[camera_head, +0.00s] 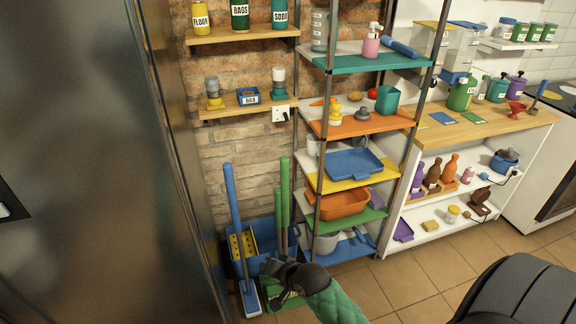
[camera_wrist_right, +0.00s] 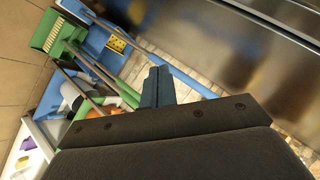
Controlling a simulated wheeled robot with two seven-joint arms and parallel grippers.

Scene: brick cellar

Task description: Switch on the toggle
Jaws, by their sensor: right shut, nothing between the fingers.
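A small white wall box (camera_head: 280,113) with dark marks sits on the brick wall at the right end of the lower wooden shelf. It may be the toggle, but it is too small to tell its state. My right gripper (camera_head: 274,268) is low in the head view, well below the box, in front of the blue bin and brooms. In the right wrist view its fingers (camera_wrist_right: 158,86) are together, with nothing between them. The wrist view does not clearly show a toggle. My left gripper is not in view.
A large dark metal cabinet (camera_head: 95,160) fills the left side. A blue bin (camera_head: 262,232) with a blue broom (camera_head: 233,205) stands by the wall. A metal rack (camera_head: 325,130) with colourful shelves stands right of the box. Tiled floor (camera_head: 400,285) is clear in front.

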